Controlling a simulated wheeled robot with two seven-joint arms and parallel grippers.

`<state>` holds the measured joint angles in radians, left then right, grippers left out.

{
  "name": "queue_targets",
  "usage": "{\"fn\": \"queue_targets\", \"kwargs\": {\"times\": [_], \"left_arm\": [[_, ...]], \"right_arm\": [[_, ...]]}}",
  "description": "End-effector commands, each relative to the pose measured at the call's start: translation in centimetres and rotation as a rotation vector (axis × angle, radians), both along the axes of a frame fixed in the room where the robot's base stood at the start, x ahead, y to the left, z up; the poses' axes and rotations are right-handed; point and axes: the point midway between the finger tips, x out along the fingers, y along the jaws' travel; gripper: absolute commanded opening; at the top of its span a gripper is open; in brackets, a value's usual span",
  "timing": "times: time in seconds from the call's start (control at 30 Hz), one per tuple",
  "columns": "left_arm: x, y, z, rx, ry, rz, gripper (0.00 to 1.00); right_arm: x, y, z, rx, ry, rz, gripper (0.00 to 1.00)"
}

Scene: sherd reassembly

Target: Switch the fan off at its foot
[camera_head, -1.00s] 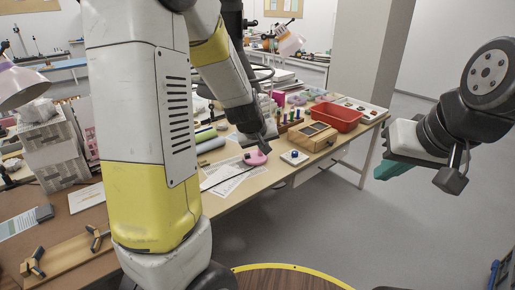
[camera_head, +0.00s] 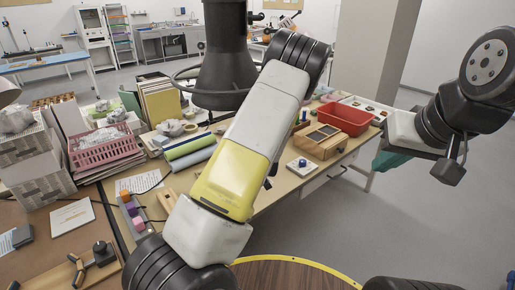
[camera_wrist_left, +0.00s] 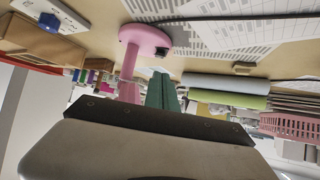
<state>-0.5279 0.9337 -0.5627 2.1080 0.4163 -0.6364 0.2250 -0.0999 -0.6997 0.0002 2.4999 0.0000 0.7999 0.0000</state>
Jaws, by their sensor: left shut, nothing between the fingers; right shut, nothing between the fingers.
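In the left wrist view, where the scene hangs upside down, a pink round foot (camera_wrist_left: 146,38) stands on the table with a pink post (camera_wrist_left: 128,72). It looks like the fan's foot; the fan's head is hidden. A small black switch (camera_wrist_left: 161,52) sits at the foot's edge. My left gripper's teal fingers (camera_wrist_left: 165,78) are shut and empty, close to the switch; I cannot tell whether they touch it. In the head view my left arm hides the foot and this gripper. My right gripper (camera_head: 388,160) is shut and empty, over the floor at the right.
A white box with a blue knob (camera_head: 301,167), a wooden box (camera_head: 318,141) and a red tray (camera_head: 343,118) stand right of my left arm. Rolled mats (camera_head: 190,152) and a pink basket (camera_head: 103,147) are left of it. Papers (camera_wrist_left: 240,30) lie beside the foot.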

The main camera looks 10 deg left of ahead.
Motion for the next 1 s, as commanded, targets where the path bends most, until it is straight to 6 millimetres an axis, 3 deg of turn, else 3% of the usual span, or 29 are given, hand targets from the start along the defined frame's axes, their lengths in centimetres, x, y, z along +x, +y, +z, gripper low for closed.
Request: {"fn": "queue_targets", "kwargs": {"times": [0.53,1.0], "left_arm": [[0.6,0.3,-0.6,0.008,-0.003,0.0,0.0],[6.5,2.7,-5.0,0.009,-0.004,-0.001,0.0]], "right_arm": [[0.0,0.0,0.0,0.0,0.0,0.0,0.0],[0.0,0.0,0.0,0.0,0.0,0.0,0.0]]}}
